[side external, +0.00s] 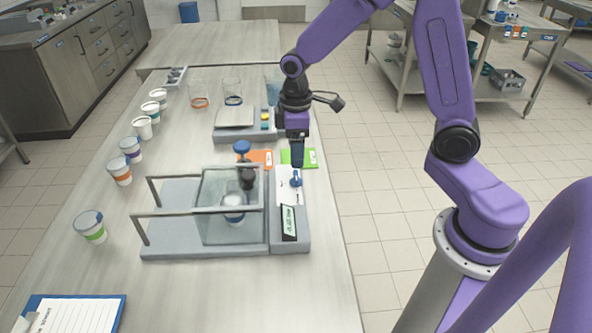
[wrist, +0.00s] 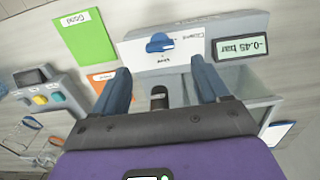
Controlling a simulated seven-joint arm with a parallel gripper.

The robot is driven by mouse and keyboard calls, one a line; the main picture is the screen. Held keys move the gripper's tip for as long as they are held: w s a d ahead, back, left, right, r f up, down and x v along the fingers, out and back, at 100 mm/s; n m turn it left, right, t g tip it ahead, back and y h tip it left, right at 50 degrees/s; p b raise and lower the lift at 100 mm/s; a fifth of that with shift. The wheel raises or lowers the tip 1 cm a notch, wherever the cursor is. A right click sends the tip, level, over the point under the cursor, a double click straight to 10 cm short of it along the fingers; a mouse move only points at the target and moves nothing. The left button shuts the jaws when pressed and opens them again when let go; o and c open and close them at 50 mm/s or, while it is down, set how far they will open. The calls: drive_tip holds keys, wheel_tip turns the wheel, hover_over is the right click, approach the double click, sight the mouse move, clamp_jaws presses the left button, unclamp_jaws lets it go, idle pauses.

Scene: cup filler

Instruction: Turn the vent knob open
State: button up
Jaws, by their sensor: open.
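The vent knob (wrist: 160,43) is small and blue, on a white label plate (wrist: 145,56) with printed position words in the wrist view. In the side view the knob (side external: 296,181) sits on the right-hand panel of the cup filler (side external: 180,250). My gripper (side external: 298,166) points down just above and behind the knob there. In the wrist view my gripper (wrist: 161,70) has its two blue fingers spread apart with nothing held. The knob shows beyond the fingertips, apart from them. The display (wrist: 241,46) beside it reads -0.45 bar.
A scale (side external: 236,118) stands behind. Green (side external: 299,157) and orange (side external: 256,158) cards lie near my gripper. Several cups line the table's left; a clipboard (side external: 75,312) lies front left.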

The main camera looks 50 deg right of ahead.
sight(296, 175)
wheel_tip(296, 175, down, 8)
drive_tip(key=shift+r, duration=0.25)
drive_tip(key=c, duration=1.1)
